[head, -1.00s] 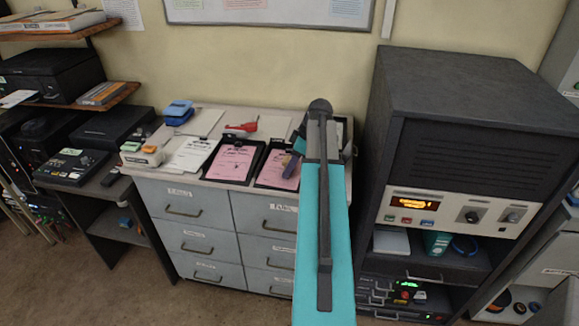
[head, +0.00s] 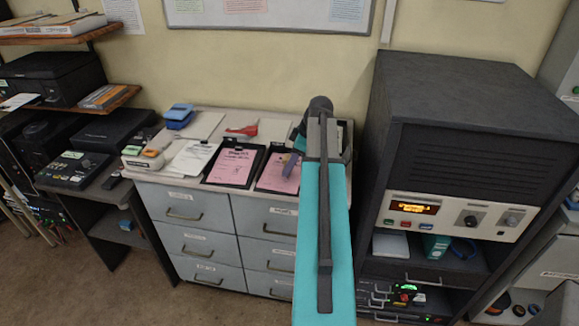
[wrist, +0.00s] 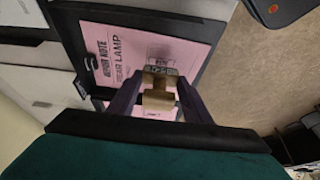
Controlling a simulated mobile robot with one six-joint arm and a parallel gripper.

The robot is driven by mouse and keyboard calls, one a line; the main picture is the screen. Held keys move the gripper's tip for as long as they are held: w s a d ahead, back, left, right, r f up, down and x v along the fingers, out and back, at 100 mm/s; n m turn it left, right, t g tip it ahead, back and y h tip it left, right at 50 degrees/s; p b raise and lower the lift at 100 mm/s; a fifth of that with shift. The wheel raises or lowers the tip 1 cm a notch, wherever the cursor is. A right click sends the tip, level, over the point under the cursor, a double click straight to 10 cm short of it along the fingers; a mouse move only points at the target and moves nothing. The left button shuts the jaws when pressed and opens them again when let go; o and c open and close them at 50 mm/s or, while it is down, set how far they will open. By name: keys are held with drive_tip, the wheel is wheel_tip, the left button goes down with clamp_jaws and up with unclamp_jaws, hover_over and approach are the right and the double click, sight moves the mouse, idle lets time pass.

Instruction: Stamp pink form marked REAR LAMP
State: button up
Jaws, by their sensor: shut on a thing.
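My gripper (wrist: 158,95) is shut on a small brass-coloured stamp (wrist: 158,99), held between its two dark purple fingers. In the wrist view, the pink form marked REAR LAMP (wrist: 180,38) lies in a black clipboard tray, just beyond the stamp. The stamp overlaps the form's lower edge in that view; I cannot tell if they touch. Part of a second pink sheet shows below. In the head view, two pink forms lie side by side, a left one (head: 231,167) and a right one (head: 277,176); their titles are too small to read. My gripper (head: 291,163) is over the right one's edge.
The forms lie on a grey drawer cabinet (head: 188,204). White papers (head: 190,158), a red stapler-like item (head: 242,131) and blue blocks (head: 179,115) share its top. A tall dark equipment rack (head: 455,150) stands close on the right. A low desk (head: 95,200) stands left.

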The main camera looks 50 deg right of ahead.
sight(287, 157)
drive_tip(key=shift+r+p, duration=1)
drive_tip(key=shift+r, duration=1.2)
